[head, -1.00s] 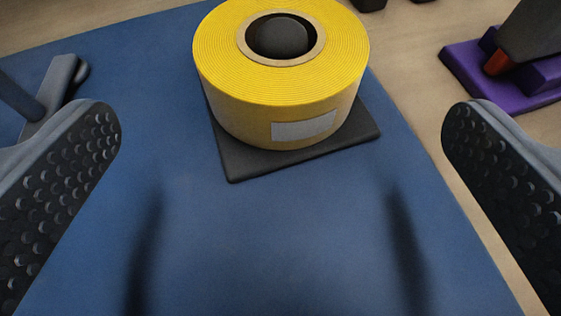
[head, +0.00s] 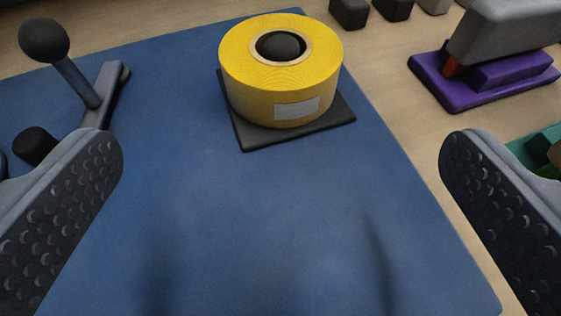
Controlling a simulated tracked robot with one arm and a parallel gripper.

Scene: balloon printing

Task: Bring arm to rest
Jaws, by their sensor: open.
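My gripper (head: 281,185) is open and empty, its two dark studded fingers wide apart at the left and right of the head view. It is above a blue mat (head: 250,220), with soft shadows on the mat below. A yellow roll (head: 262,100) with a small white label stands on a black square base (head: 300,138), around a dark round-topped post (head: 281,46). The roll lies beyond the fingers and apart from them.
A grey lever with a black ball knob (head: 44,40) stands at the left, near the left finger. A purple base with a grey block (head: 510,35) is at the upper right. Dark blocks (head: 350,12) sit at the back. A green item (head: 535,145) shows partly behind the right finger.

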